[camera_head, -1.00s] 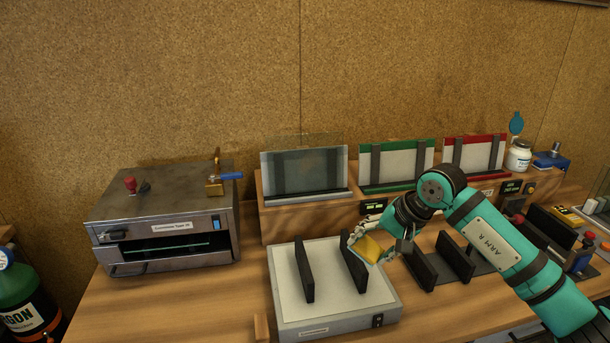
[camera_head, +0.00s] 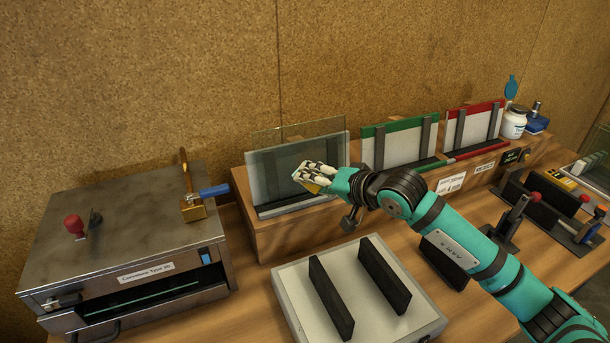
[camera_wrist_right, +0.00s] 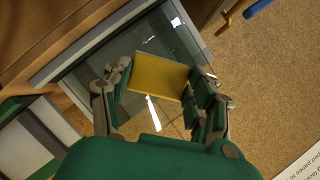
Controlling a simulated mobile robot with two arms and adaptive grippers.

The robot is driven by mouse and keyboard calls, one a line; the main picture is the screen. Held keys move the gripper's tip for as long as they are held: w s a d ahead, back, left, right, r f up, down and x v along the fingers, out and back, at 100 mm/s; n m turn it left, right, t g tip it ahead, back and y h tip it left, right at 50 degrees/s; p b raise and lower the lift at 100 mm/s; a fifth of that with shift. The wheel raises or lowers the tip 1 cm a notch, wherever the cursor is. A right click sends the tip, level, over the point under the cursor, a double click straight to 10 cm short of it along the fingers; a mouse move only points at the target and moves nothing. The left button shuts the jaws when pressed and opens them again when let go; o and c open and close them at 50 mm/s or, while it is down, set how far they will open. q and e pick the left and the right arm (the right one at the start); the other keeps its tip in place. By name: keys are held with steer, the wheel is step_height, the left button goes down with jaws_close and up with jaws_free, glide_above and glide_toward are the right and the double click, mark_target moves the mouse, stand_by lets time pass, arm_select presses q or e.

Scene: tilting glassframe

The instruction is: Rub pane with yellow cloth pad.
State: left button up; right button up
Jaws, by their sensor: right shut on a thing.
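The glass pane (camera_head: 268,165) stands upright in the grey-framed holder at the left end of the wooden rack. My right gripper (camera_head: 318,180) is in front of the pane's right half. It is shut on the yellow cloth pad (camera_wrist_right: 158,76), which lies between its fingers in the right wrist view. In the head view only a yellow sliver of the pad shows below the fingers. The pad overlaps the pane (camera_wrist_right: 140,45) in the wrist view; I cannot tell whether they touch. My left gripper is not in view.
A grey tray (camera_head: 290,290) with two black bars sits in front. Green (camera_head: 375,133) and red (camera_head: 450,115) framed panels stand to the right on the wooden rack (camera_head: 262,230).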

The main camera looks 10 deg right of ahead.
steer(key=shift+w+a, duration=0.1)
steer(key=shift+w, duration=0.8)
steer(key=shift+w+a+f, duration=0.15)
steer(key=shift+w+f, duration=0.05)
steer(key=shift+w, duration=0.3)
steer(key=shift+w+a+f, duration=0.1)
steer(key=shift+w+f, duration=0.05)
steer(key=shift+w, duration=0.35)
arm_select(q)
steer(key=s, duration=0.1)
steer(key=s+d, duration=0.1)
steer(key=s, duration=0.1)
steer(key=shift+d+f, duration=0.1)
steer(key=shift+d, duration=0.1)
arm_select(e)
steer(key=shift+w+a, duration=0.1)
steer(key=shift+w, duration=0.5)
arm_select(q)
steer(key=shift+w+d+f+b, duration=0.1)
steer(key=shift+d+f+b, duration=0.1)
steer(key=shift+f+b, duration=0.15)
arm_select(e)
steer(key=shift+w+f, duration=0.2)
steer(key=shift+w, duration=0.1)
